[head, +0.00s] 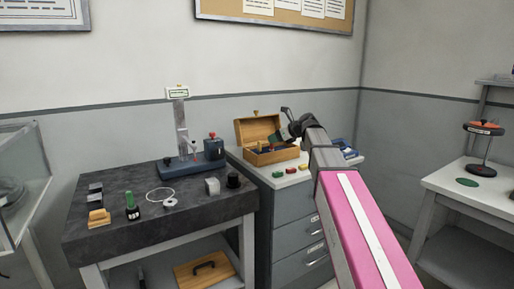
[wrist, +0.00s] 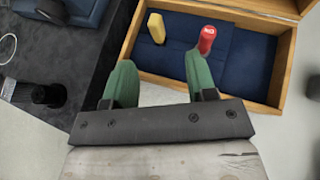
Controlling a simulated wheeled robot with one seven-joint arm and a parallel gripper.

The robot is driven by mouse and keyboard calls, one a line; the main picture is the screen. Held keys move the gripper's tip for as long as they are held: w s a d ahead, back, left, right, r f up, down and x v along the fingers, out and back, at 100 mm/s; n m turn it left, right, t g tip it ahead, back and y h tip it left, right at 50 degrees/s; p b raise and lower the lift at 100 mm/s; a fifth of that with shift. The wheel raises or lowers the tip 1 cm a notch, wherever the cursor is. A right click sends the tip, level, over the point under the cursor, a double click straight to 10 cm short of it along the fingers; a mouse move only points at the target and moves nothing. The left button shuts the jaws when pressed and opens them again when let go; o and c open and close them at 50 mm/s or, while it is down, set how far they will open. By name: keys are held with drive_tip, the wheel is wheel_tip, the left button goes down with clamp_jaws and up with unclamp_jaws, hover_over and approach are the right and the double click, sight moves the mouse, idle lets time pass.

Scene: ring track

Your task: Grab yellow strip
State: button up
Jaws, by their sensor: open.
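A yellow strip (wrist: 156,28) stands in the blue-lined wooden box in the wrist view. A strip with a red top (wrist: 207,38) stands to its right, close to the tip of my right finger. My gripper (wrist: 160,70) has green fingers, spread apart and empty, over the near edge of the box. The yellow strip shows beyond the gap between the fingers, nearer the middle than the red one. In the head view my gripper (head: 284,134) is at the open box (head: 271,156), and my arm partly hides that area.
The box, lid raised, sits on a grey drawer cabinet (head: 298,223). A dark table (head: 130,220) with apparatus stands left. A white table (head: 470,190) stands right.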

sight(261, 142)
drive_tip(key=x, duration=0.4)
drive_tip(key=shift+w+a+f, duration=0.1)
drive_tip(key=shift+w+a, duration=0.1)
drive_tip(key=shift+a+x, duration=0.2)
drive_tip(key=shift+x, duration=2.5)
drive_tip(key=shift+s, duration=0.25)
clamp_jaws()
